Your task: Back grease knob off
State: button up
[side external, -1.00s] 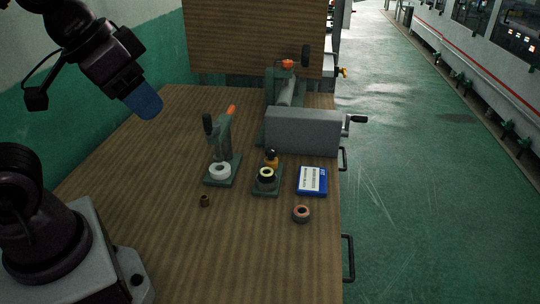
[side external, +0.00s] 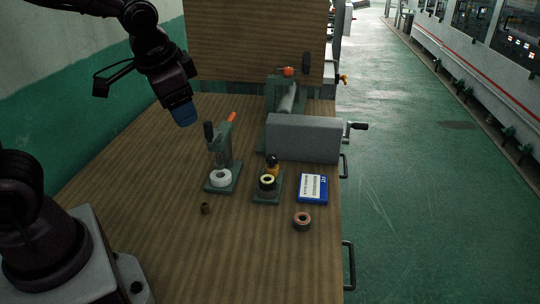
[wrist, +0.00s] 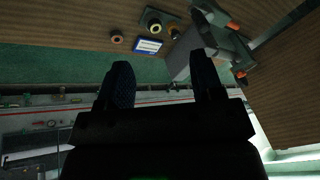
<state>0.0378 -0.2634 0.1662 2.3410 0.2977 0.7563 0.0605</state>
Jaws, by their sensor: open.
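No part is labelled as the grease knob, so I cannot tell for sure which it is. A small green stand (side external: 262,198) in the middle of the bench carries a black ring with a pale yellow top (side external: 267,181) and, behind it, a black ball knob (side external: 271,161) over a yellow body. The yellow-topped ring also shows at the top of the wrist view (wrist: 154,25). My gripper (side external: 184,116) is in the air to the left of and above these parts, apart from them. In the wrist view its two fingers (wrist: 162,82) are spread with nothing between them.
A green hand press (side external: 222,157) with a white ring stands left of the stand. A blue box (side external: 313,188), a brown ring (side external: 302,221) and a small brown bushing (side external: 205,208) lie nearby. A grey block (side external: 303,138) with a crank stands behind. The front bench is clear.

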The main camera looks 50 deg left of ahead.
jog(key=w+a+f+m+t+y, duration=0.2)
jog(key=w+a+f+m+y, duration=0.1)
jog(key=w+a+m, duration=0.75)
jog(key=m+t+h, duration=0.2)
jog(key=m+h, duration=0.1)
jog(key=m, duration=1.2)
send_over(271, 157)
jog(key=s+a, duration=0.3)
jog(key=a, duration=0.2)
notch_tip(271, 157, down, 8)
jog(key=w+d+f+m+g+h, duration=0.1)
jog(key=f+m, duration=0.2)
jog(key=f, duration=0.1)
jog(key=d+f+m+g+h, duration=0.1)
jog(key=d+f+m, duration=0.1)
jog(key=f+m, duration=0.2)
jog(key=w+d+f+m+h, duration=0.1)
jog(key=f+m, duration=0.3)
jog(key=f, duration=0.1)
jog(key=shift+w+d+f+g, duration=0.35)
jog(key=shift+d+f+g, duration=0.05)
jog(key=shift+c, duration=0.2)
jog(key=c, duration=0.9)
